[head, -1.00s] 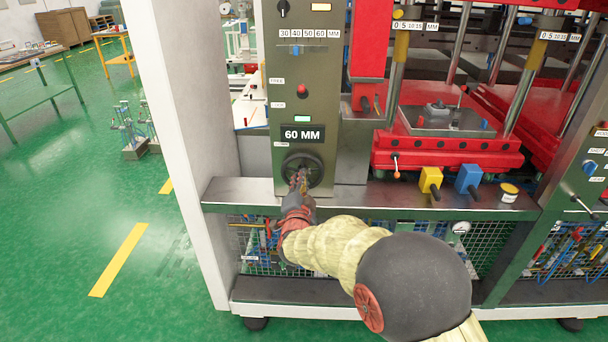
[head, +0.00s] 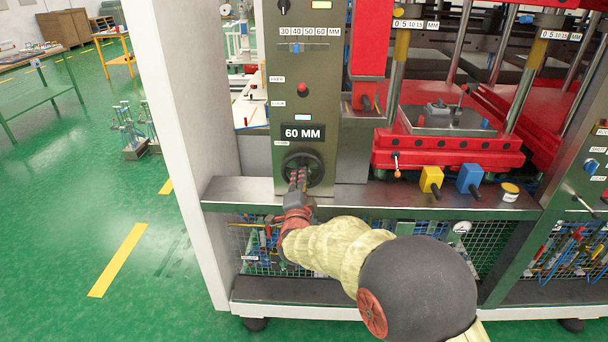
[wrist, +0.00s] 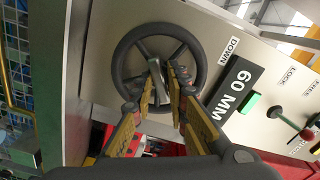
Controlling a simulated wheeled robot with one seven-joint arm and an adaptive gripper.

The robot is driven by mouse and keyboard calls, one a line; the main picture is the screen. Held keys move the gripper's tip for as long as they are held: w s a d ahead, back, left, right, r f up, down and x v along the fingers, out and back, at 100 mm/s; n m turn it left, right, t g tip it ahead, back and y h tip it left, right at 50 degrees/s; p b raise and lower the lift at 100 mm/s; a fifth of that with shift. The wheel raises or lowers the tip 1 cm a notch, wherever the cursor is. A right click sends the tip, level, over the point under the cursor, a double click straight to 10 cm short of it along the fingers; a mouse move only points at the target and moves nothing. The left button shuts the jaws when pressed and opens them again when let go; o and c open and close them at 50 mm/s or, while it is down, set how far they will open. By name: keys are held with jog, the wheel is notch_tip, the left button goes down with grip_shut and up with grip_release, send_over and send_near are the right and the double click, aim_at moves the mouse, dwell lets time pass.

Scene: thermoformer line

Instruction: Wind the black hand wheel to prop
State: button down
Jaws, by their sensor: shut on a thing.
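The black hand wheel (head: 315,168) is mounted low on the dark grey control panel, just under the 60 MM sign (head: 303,133). In the wrist view the wheel (wrist: 119,62) shows its round rim and spokes. My gripper (head: 298,182) reaches the wheel from the front and below. In the wrist view its yellow-padded fingers (wrist: 164,78) are shut at the middle of the wheel, around a grey part near the hub. The fingers partly hide the hub and lower spokes. A DOWN label (wrist: 231,47) stands beside the rim.
Yellow (head: 430,178) and blue blocks (head: 469,178) stand on the right.

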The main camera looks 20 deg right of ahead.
jog(key=shift+d+f, duration=0.1)
jog(key=shift+s+m, duration=0.1)
jog(key=shift+m, duration=1.4)
jog(key=c, duration=1.5)
grip_release()
jog(key=shift+d, duration=0.15)
jog(key=shift+o, duration=0.2)
jog(key=v, duration=1.2)
